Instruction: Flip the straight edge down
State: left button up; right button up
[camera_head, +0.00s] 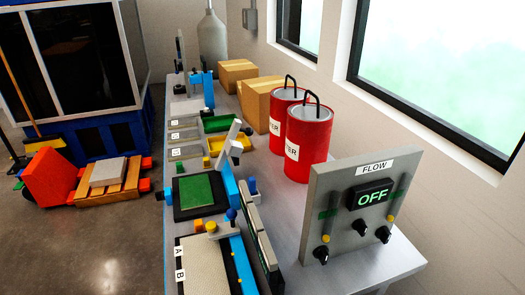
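A flat grey bar (226,141), which looks like the straight edge, stands tilted up near the middle of the long grey table. It rises at the far end of a blue strip (230,186), with a dark round knob (236,150) close by. Left of the strip lies a green pad (196,190) in a black frame (178,208). The bar is clear of the pad's surface. How the bar is hinged is too small to tell. Neither of my grippers is in view.
A grey FLOW panel (340,205) reading OFF stands at the table's near right. Two red canisters (308,140) and cardboard boxes (255,103) stand along the wall side. A fixture marked A and B (212,263) lies nearest.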

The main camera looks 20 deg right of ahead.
aim_at(233, 149)
jog(key=l+u, duration=0.15)
jog(key=l, duration=0.35)
jog(key=k+l+u, duration=0.1)
jog(key=l, duration=0.4)
jog(key=l+u, duration=0.15)
jog(key=l, duration=0.35)
jog(key=k+l+u, duration=0.15)
jog(key=l, duration=0.3)
jog(key=k+l+u, duration=0.15)
jog(key=l, duration=0.35)
